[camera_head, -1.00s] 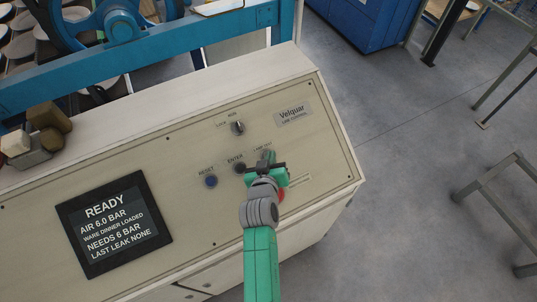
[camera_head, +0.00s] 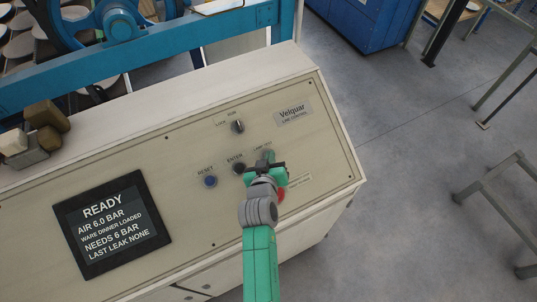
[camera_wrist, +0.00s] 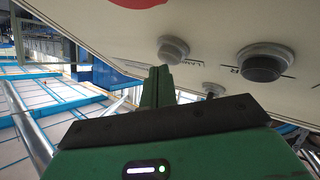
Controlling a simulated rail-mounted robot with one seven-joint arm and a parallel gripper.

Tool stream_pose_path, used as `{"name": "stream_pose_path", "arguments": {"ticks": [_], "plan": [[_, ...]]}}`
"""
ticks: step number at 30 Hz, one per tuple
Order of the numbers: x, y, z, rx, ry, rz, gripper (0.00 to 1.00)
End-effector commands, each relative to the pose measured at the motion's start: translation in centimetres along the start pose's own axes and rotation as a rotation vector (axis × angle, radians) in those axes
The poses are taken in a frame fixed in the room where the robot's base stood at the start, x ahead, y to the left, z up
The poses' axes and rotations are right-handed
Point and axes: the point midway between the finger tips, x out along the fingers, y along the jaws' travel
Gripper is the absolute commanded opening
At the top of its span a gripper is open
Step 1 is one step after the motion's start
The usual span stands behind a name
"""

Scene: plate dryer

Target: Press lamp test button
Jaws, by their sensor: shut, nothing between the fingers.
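The lamp test button shows in the wrist view as a grey round button (camera_wrist: 173,48) on the sloped panel, with part of a "LAMP" label beside it. My gripper (camera_wrist: 160,72) is shut and empty. Its fingertips are right by the button's rim in the wrist view; I cannot tell whether they touch it.
A selector knob (camera_head: 237,126) is above. The display (camera_head: 113,223) reads READY.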

Motion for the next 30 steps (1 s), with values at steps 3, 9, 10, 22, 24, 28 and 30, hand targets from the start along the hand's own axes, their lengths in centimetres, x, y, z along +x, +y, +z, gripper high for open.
{"name": "stream_pose_path", "arguments": {"ticks": [3, 9, 10, 22, 24, 28, 30], "plan": [[0.03, -0.02, 0.03, 0.000, 0.000, 0.000, 0.00], [0.17, -0.12, 0.15, 0.000, 0.000, 0.000, 0.00], [0.19, -0.14, 0.16, 0.000, 0.000, 0.000, 0.00], [0.47, -0.33, 0.36, 0.000, 0.000, 0.000, 0.00], [0.52, -0.37, 0.40, 0.000, 0.000, 0.000, 0.00], [0.61, -0.43, 0.48, 0.000, 0.000, 0.000, 0.00], [0.66, -0.47, 0.52, 0.000, 0.000, 0.000, 0.00]]}}
